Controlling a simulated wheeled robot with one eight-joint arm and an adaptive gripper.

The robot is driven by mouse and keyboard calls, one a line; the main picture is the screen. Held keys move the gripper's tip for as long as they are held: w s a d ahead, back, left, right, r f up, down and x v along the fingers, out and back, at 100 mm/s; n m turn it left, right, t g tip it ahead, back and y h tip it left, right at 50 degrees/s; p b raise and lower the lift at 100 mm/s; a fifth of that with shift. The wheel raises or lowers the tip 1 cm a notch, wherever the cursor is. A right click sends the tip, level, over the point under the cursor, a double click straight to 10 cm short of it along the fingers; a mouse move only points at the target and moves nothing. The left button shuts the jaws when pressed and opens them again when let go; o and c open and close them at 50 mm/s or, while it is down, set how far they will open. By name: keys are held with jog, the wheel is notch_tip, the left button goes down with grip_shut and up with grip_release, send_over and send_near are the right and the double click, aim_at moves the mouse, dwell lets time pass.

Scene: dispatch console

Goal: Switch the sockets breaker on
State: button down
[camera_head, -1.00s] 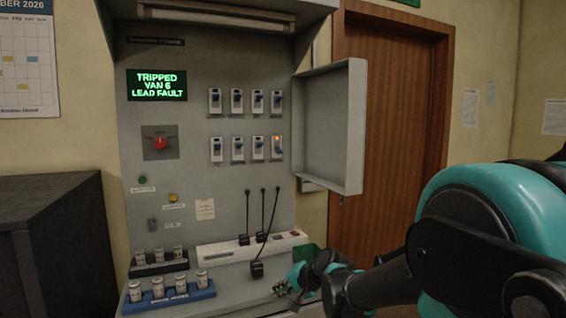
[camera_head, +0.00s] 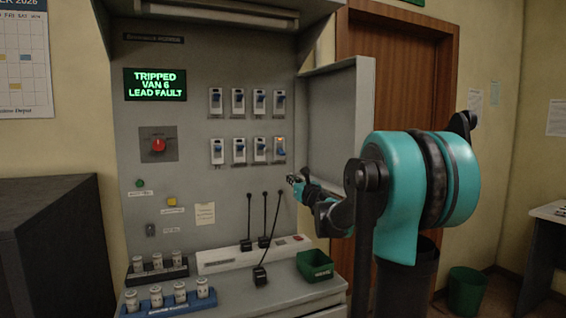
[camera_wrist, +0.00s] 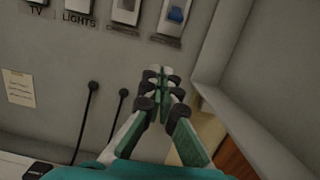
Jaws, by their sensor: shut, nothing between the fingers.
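Two rows of white breakers with blue levers sit on the grey panel. The lower-right breaker (camera_head: 279,150) has a lit orange lamp and also shows at the top of the wrist view (camera_wrist: 175,14). To its left are breakers labelled TV (camera_wrist: 36,3) and LIGHTS (camera_wrist: 77,6). The other labels are too blurred to read, so I cannot tell which breaker is the sockets one. My gripper (camera_head: 291,179) is shut and empty, below and slightly right of the lit breaker. In the wrist view its fingertips (camera_wrist: 160,73) are together, apart from the breakers.
The open cabinet door (camera_head: 340,125) stands just right of my gripper. A green screen (camera_head: 155,84) reads TRIPPED VAN 6 LEAD FAULT. A green bin (camera_head: 315,265) and a blue rack of jars (camera_head: 170,300) stand on the shelf.

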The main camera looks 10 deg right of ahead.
aim_at(279, 165)
jog(key=shift+w+d+r+m, duration=0.2)
jog(key=shift+w+d+m, duration=0.05)
jog(key=shift+m, duration=0.15)
jog(key=x, duration=1)
jog(key=shift+w+r, duration=0.15)
jog(key=shift+s+d+r, duration=0.2)
jog(key=shift+s+r, duration=0.55)
jog(key=shift+r, duration=0.25)
jog(key=shift+s+r, duration=0.3)
jog(key=shift+r, duration=0.35)
